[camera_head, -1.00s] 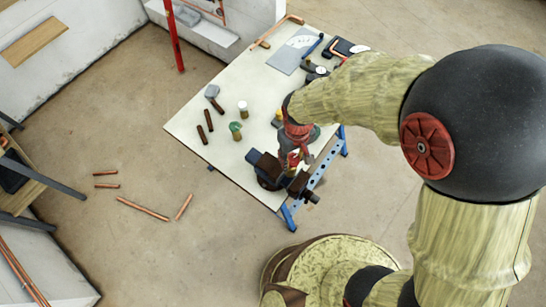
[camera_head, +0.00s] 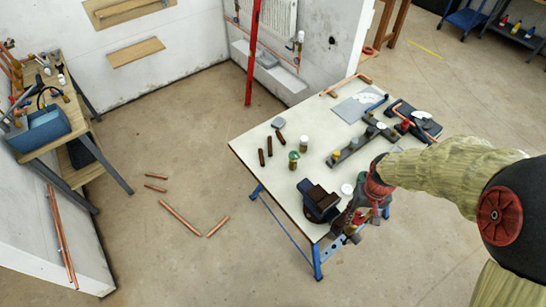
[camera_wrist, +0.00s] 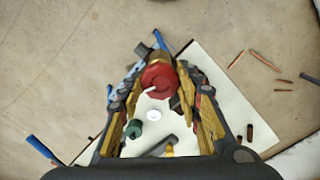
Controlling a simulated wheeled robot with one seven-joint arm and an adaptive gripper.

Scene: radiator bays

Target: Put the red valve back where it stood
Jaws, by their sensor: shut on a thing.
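The red valve (camera_wrist: 158,77), a red cap or knob on a brass-coloured body, is between the fingers of my gripper (camera_wrist: 160,85) in the wrist view. My gripper is shut on it. In the head view my gripper (camera_head: 355,222) is at the near right edge of the white bench (camera_head: 270,190), just right of the dark vice. The valve is hard to make out there among the finger parts. A green-topped valve (camera_head: 293,160) and a white-topped one (camera_head: 304,143) stand on the bench. A dark rack (camera_head: 350,150) with several small fittings lies behind my gripper.
The dark vice (camera_head: 318,202) is close left of my gripper. A hammer (camera_head: 279,128), dark rods (camera_head: 265,157), a grey sheet (camera_head: 352,108) and a dark case (camera_head: 420,120) lie on the bench. Copper pipes (camera_head: 180,216) lie on the floor at left. A red post (camera_head: 252,55) stands behind.

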